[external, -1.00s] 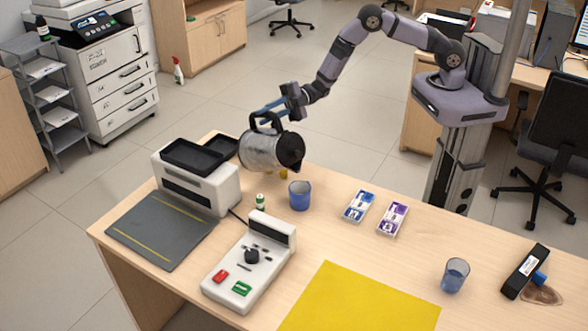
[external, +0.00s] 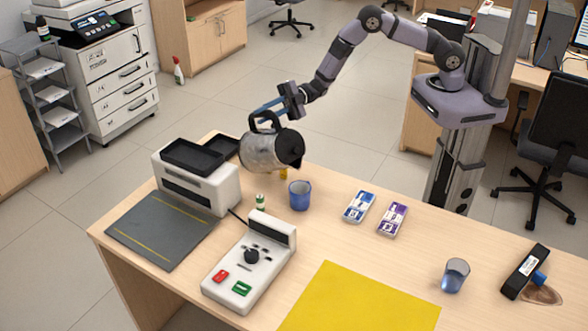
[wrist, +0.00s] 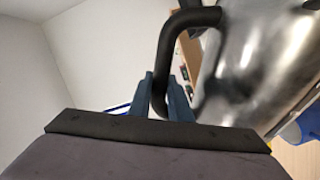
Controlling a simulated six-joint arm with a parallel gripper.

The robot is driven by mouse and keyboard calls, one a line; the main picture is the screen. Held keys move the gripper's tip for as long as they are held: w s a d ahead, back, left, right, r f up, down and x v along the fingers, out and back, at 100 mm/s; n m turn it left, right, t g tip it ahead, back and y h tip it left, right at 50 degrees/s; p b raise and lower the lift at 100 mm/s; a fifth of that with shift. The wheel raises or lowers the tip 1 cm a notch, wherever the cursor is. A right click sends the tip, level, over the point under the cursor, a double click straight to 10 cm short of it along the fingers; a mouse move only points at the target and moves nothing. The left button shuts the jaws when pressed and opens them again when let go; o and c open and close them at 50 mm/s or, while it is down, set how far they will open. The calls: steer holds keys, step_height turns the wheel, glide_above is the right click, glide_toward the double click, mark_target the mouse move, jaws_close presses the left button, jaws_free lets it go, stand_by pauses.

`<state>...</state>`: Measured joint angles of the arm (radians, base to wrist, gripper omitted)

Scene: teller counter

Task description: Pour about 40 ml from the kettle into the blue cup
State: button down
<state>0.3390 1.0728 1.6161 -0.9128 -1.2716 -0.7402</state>
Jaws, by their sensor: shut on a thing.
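The kettle (external: 262,152), silver with a black lid and black handle, hangs tilted in the air above the table's back edge, its lid end toward the right. My gripper (external: 268,108) is shut on its handle. In the wrist view my gripper's fingers (wrist: 165,98) close at the black handle (wrist: 172,55), with the kettle's metal body (wrist: 265,65) at the right. The blue cup (external: 300,195) stands upright on the table, below and slightly right of the kettle's lid end. A sliver of blue shows at the wrist view's right edge. I cannot make out any stream of liquid.
A bluish glass (external: 455,276) stands at the right. A white machine (external: 200,182) is left of the cup, a small green-white bottle (external: 260,202) beside it. A keypad device (external: 250,262), two card trays (external: 359,206) and a yellow mat (external: 360,303) lie around.

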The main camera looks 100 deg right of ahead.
steer(key=shift+w+d+m+b, duration=0.35)
steer(key=shift+d+m+b, duration=0.1)
steer(key=shift+d+m, duration=0.1)
steer(key=shift+w+d+m+b, duration=0.3)
steer(key=shift+d+m+b, duration=0.1)
steer(key=shift+d+m, duration=0.15)
steer(key=shift+w+d+f+m+b, duration=0.45)
steer(key=shift+d+m+b, duration=0.3)
steer(key=shift+m, duration=0.25)
steer(key=shift+w+d+r+m+b, duration=0.15)
steer(key=shift+w+d+m+b, duration=0.35)
steer(key=shift+d+m, duration=0.35)
steer(key=f+m+b, duration=0.1)
steer(key=w+d+f+m+b, duration=0.1)
steer(key=f+b, duration=0.1)
steer(key=d+f+m+b, duration=0.1)
steer(key=f+m, duration=0.1)
steer(key=shift+w+d+b, duration=0.1)
steer(key=shift+w+b, duration=0.25)
steer(key=shift+w+d+f+m+b, duration=0.1)
steer(key=shift+w+f+m+b, duration=0.05)
steer(key=shift+f+m+b, duration=0.45)
steer(key=shift+w+d+f+m+b, duration=0.15)
steer(key=shift+f+m+b, duration=0.25)
steer(key=shift+f, duration=0.25)
